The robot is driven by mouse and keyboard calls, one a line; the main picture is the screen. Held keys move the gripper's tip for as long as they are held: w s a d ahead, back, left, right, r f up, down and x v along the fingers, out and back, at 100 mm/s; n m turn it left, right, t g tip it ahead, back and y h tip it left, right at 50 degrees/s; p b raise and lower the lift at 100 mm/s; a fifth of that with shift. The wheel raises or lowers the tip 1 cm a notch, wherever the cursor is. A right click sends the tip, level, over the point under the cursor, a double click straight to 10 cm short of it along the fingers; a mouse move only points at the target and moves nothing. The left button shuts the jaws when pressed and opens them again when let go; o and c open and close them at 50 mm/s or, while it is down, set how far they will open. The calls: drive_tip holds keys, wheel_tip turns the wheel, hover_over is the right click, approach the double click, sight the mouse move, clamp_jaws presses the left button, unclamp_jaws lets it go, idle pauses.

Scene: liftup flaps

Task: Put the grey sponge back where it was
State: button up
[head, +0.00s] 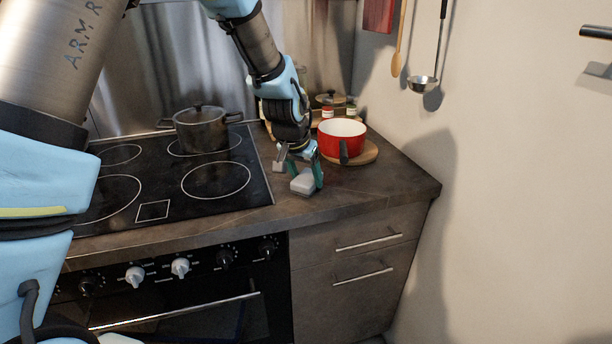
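The grey sponge (303,184) is a small pale block at the counter's front edge, just right of the cooktop. My gripper (298,172) points down at it from above, with a teal finger along its right side and a pale part at its upper left. The gripper and sponge overlap in this view. I cannot tell whether the fingers are closed on the sponge, or whether it rests on the counter or is just above it.
A red pot (342,137) sits on a round wooden board (362,153) behind and right of my gripper. A dark lidded pot (202,129) stands on the cooktop (125,185). Jars stand behind my gripper. The counter's right front (395,185) is clear.

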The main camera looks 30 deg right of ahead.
drive_tip(key=o, duration=0.5)
drive_tip(key=shift+c, duration=0.2)
drive_tip(key=shift+r, duration=0.25)
drive_tip(key=b+v, duration=0.2)
drive_tip(key=v, duration=1)
drive_tip(key=w+a+f+n+y, duration=0.1)
drive_tip(key=w+a+f+n, duration=0.15)
drive_tip(key=a, duration=0.95)
drive_tip(key=w+a+f+n+y, duration=0.1)
drive_tip(key=w+a+n, duration=0.3)
drive_tip(key=a, duration=0.8)
drive_tip(key=s+a+f+n+y, duration=0.1)
drive_tip(key=s+a+n, duration=0.1)
drive_tip(key=a, duration=0.6)
drive_tip(key=s+a+f+n, duration=0.2)
drive_tip(key=s+a, duration=0.2)
drive_tip(key=a, duration=0.4)
drive_tip(key=shift+n+g+y, duration=0.3)
drive_tip(key=shift+n+y, duration=0.05)
drive_tip(key=shift+y, duration=0.05)
